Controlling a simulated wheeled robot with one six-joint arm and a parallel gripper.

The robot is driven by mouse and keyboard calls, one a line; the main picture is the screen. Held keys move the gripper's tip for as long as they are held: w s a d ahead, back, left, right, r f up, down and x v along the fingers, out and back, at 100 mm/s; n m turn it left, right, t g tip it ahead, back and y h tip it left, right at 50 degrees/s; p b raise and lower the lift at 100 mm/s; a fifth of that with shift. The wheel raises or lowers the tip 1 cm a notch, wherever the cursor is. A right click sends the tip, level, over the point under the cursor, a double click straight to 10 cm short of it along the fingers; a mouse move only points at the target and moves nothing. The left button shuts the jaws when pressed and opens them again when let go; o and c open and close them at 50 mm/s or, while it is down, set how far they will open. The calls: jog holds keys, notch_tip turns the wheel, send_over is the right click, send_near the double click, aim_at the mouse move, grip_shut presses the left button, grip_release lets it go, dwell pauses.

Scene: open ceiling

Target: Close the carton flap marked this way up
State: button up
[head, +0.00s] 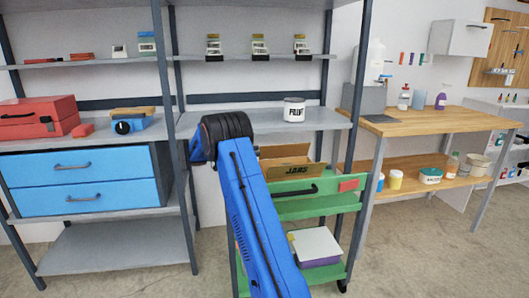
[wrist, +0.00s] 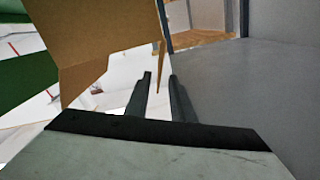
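No "this way up" marking is readable. In the wrist view a large tan flap (wrist: 105,38) fills the upper left. My gripper (wrist: 160,76) shows two dark fingers, apart, to the right of that flap. A thin brown edge shows in the gap between them; I cannot tell whether they touch it. In the head view my arm hides the gripper and the carton's left side.
The green cart (head: 300,205) has a white-topped purple item (head: 316,247) on its lower level. A grey shelf behind holds a white tin (head: 294,109). In the wrist view a grey surface (wrist: 245,90) fills the right side. A wooden bench (head: 430,122) stands right.

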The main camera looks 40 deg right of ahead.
jog(key=shift+v, duration=2.45)
jog(key=shift+a, duration=0.1)
